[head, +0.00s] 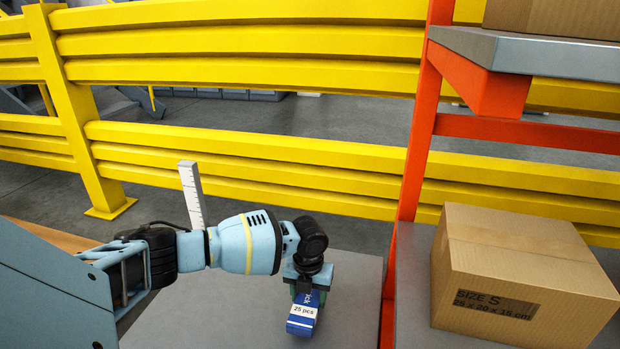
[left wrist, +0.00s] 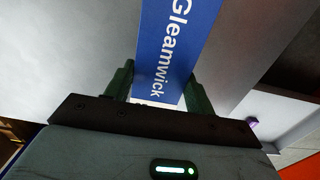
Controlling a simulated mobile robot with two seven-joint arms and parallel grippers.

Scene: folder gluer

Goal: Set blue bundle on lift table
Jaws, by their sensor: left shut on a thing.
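The blue bundle (head: 303,313) carries a white label reading "25 pcs". In the left wrist view the bundle (left wrist: 175,45) shows the word "Gleamwick". My left gripper (head: 308,288) is shut on the bundle, with one dark green finger on each side of it, also seen in the left wrist view (left wrist: 158,88). The grey lift table (head: 240,315) lies under the bundle. I cannot tell whether the bundle touches it. My left arm hides part of the table. My right gripper is out of view.
A cardboard box (head: 510,280) marked "SIZE S" stands right on an orange-framed rack (head: 415,140). A white upright scale (head: 191,190) stands behind my arm. A yellow guard rail (head: 250,150) runs along the back. The table top around the bundle looks clear.

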